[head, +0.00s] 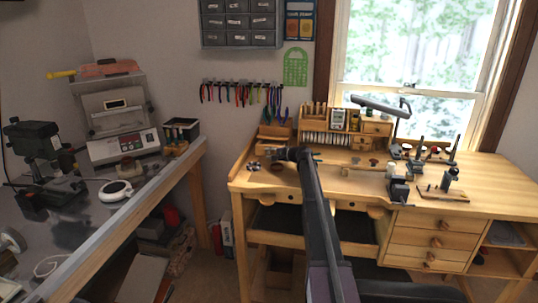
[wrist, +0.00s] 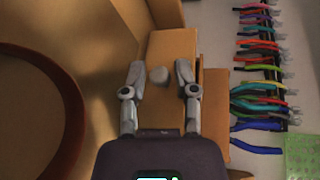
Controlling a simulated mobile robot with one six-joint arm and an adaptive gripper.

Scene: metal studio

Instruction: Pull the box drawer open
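The wooden box (head: 270,131) stands at the back left of the workbench, below the hanging pliers. In the wrist view, the box (wrist: 213,88) is seen close up, turned on its side. A small grey round knob (wrist: 158,77) sits on its drawer face (wrist: 168,48). My gripper (wrist: 160,70) is open, with one finger on each side of the knob and a visible gap to each. In the head view my gripper (head: 284,154) is a small dark shape in front of the box. Whether the drawer is fully shut is hard to tell.
A wooden organiser (head: 328,138) stands right of the box. Small tools (head: 398,189) stand at the bench's right. Pliers (head: 243,93) hang on the wall above, close to the box in the wrist view. The bench top (head: 340,183) between is mostly clear.

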